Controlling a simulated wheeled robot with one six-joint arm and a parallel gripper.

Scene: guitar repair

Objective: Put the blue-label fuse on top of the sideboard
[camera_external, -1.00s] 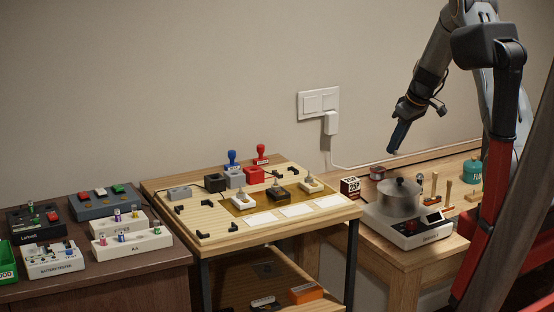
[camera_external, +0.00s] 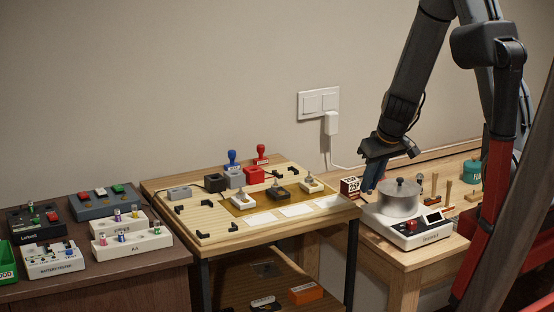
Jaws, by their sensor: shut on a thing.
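My gripper (camera_external: 373,178) points down at the right workbench, between a small dark box with white lettering (camera_external: 350,188) and a metal pot (camera_external: 398,197). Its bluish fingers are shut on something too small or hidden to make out. I cannot pick out the blue-label fuse for sure in this view. The dark brown cabinet at the left (camera_external: 150,277), possibly the sideboard, carries white holders (camera_external: 132,243) with small coloured cylinders standing in them.
The pot stands on a white scale-like device (camera_external: 415,232) close to my gripper. A wooden table (camera_external: 290,232) with a board, stamps and blocks stands in the middle. Upright wooden-handled tools (camera_external: 448,190) and a teal canister (camera_external: 473,172) stand at the right.

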